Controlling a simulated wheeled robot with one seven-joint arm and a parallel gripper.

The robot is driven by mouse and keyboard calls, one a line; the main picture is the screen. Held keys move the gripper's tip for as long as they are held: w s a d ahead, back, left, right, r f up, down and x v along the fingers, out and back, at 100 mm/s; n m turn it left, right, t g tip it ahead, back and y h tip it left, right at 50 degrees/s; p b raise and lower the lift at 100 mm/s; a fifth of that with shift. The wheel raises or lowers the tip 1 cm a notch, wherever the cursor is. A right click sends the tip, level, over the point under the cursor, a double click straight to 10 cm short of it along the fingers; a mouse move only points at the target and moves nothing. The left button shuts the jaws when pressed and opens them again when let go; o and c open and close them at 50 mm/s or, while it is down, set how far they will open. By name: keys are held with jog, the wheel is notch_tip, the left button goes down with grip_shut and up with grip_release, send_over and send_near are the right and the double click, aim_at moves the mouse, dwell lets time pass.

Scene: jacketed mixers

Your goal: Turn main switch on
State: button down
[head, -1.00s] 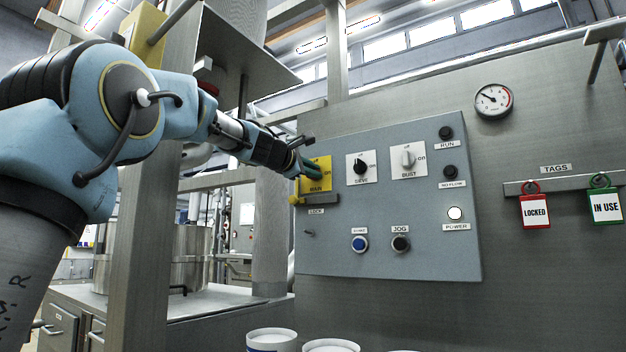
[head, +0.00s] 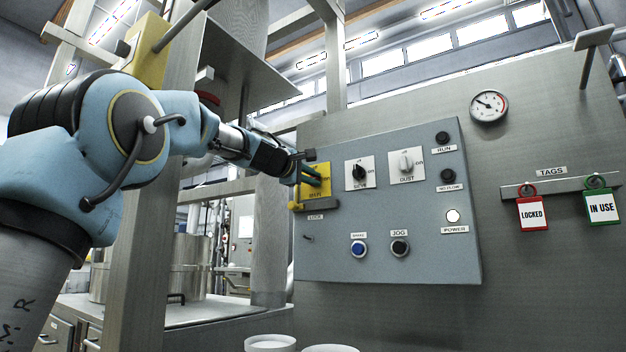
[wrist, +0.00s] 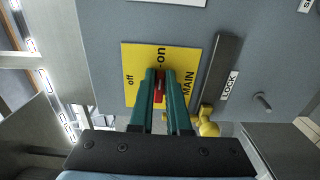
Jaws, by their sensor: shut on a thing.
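The yellow MAIN switch plate (head: 322,190) is at the upper left of the grey panel. It also shows in the wrist view (wrist: 132,96), with "off" and "on" marks. My gripper (head: 312,176) is at this plate, its green fingers (wrist: 160,80) shut on the red switch handle (wrist: 158,90). The fingers hide most of the handle; its visible part lies in line with the "on" mark. The white POWER lamp (head: 453,215) looks bright.
A yellow lock piece (wrist: 208,124) sits close beside my fingers, by the dark LOCK bar (wrist: 221,75). SIEVE (head: 359,173) and DUST (head: 406,165) switches are to the right. LOCKED (head: 532,212) and IN USE (head: 602,207) tags hang farther right.

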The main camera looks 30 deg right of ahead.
jog(key=shift+f, duration=0.1)
jog(key=c, duration=0.9)
grip_release()
jog(key=b+v, duration=0.4)
jog(key=v, duration=0.7)
